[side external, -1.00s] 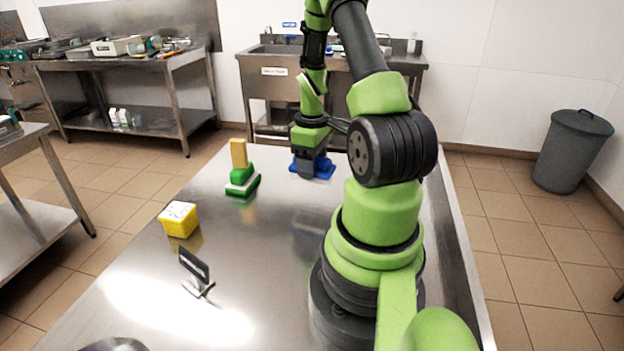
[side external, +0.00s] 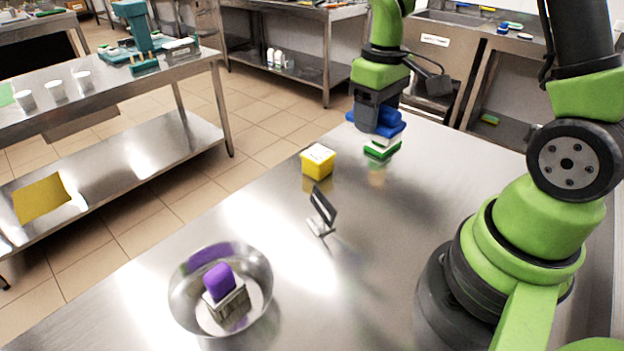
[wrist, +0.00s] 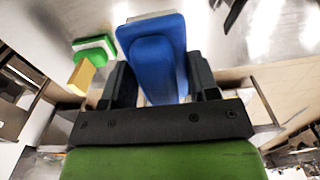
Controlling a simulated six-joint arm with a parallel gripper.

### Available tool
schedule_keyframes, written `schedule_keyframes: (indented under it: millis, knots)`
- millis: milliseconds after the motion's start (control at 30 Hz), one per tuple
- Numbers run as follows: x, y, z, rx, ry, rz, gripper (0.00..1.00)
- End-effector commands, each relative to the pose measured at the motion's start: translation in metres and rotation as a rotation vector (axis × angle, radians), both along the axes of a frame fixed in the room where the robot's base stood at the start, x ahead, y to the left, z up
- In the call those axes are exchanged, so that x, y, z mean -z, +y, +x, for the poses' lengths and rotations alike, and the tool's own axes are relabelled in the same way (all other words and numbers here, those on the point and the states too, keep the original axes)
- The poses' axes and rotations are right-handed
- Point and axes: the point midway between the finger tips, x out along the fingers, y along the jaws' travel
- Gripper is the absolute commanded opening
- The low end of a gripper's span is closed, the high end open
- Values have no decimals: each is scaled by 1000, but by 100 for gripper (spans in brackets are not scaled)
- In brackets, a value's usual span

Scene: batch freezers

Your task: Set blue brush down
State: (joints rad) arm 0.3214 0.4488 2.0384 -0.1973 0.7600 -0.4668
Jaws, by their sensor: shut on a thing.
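The blue brush (side external: 388,127) is in my gripper (side external: 376,112) at the far end of the steel table (side external: 400,200). In the wrist view the blue brush (wrist: 153,55) sits between both fingers of my gripper (wrist: 160,82), which are shut on its handle. A green-and-white brush (side external: 382,150) stands on the table. The gap under the blue brush cannot be judged.
A metal bowl (side external: 182,292) nearer the camera holds a purple-handled brush (side external: 221,284).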

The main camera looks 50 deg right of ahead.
Motion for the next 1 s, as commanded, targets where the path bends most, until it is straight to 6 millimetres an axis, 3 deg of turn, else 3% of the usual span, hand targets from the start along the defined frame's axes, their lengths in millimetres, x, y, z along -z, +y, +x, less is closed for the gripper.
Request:
schedule_keyframes:
  millis: [33, 100, 300, 467, 1000]
  knots:
    - [-5, 20, 6, -24, -3, 0, 30]
    - [-10, 42, 9, -34, -2, 0, 30]
    - [-19, 80, 12, -52, -3, 0, 30]
    - [-20, 88, 11, -52, -1, 1, 30]
    - [-20, 87, 11, -52, -1, 1, 30]
